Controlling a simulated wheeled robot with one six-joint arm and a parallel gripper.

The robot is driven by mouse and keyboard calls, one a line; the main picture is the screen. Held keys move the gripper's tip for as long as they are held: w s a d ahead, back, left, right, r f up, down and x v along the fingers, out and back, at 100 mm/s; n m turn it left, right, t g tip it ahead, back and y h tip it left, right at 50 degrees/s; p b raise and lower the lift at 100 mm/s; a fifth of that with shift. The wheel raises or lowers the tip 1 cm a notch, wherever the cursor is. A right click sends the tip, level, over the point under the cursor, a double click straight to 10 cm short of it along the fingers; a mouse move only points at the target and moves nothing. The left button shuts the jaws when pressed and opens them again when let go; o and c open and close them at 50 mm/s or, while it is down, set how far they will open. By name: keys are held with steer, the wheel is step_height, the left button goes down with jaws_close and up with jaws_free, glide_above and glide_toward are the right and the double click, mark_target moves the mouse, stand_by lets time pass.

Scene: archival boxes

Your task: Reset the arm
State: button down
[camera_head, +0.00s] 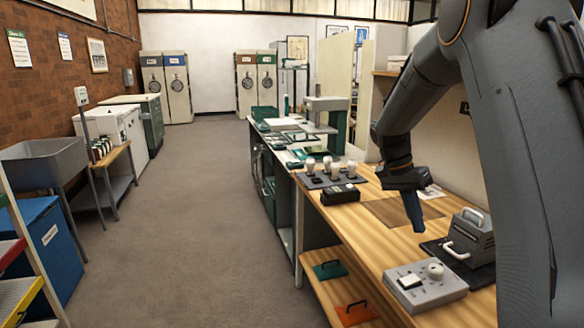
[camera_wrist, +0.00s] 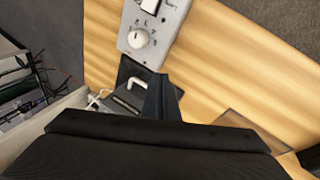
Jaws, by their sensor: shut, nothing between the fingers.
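My gripper (camera_head: 413,212) hangs from my arm, pointing down above the wooden workbench (camera_head: 345,222) in the head view. Its fingers are together and hold nothing. It is left of the grey box with a handle (camera_head: 470,240) and behind the grey control box with a knob (camera_head: 425,284). In the wrist view the shut fingers (camera_wrist: 162,97) show at the lower middle, with the control box (camera_wrist: 152,30) above them and a pale handle close by. My arm comes in from the upper right in the head view.
Green and orange plates with handles (camera_head: 354,313) lie on the lower shelf. A grey sink (camera_head: 42,165) and blue bin (camera_head: 45,250) stand at left. The floor (camera_head: 185,200) between is clear.

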steer(key=s+a+n, duration=0.2)
steer(key=s, duration=0.1)
steer(key=s+a+f+n+t+y, duration=0.1)
steer(key=s+a+n, duration=0.1)
steer(key=s+a, duration=0.1)
steer(key=s+a+n+y, duration=0.1)
steer(key=s+a, duration=0.2)
steer(key=s, duration=0.2)
steer(key=shift+a+f+n, duration=0.2)
steer(key=shift+f+n, duration=0.2)
steer(key=s+a+f+n+t+y, duration=0.1)
steer(key=s+a+n, duration=0.2)
steer(key=s, duration=0.4)
steer(key=s+a+f+n+y, duration=0.1)
steer(key=s+a+f+n, duration=0.1)
steer(key=s, duration=0.6)
steer(key=shift+a+f+n+t, duration=0.2)
steer(key=shift+a+n+t, duration=0.2)
steer(key=shift+a, duration=0.45)
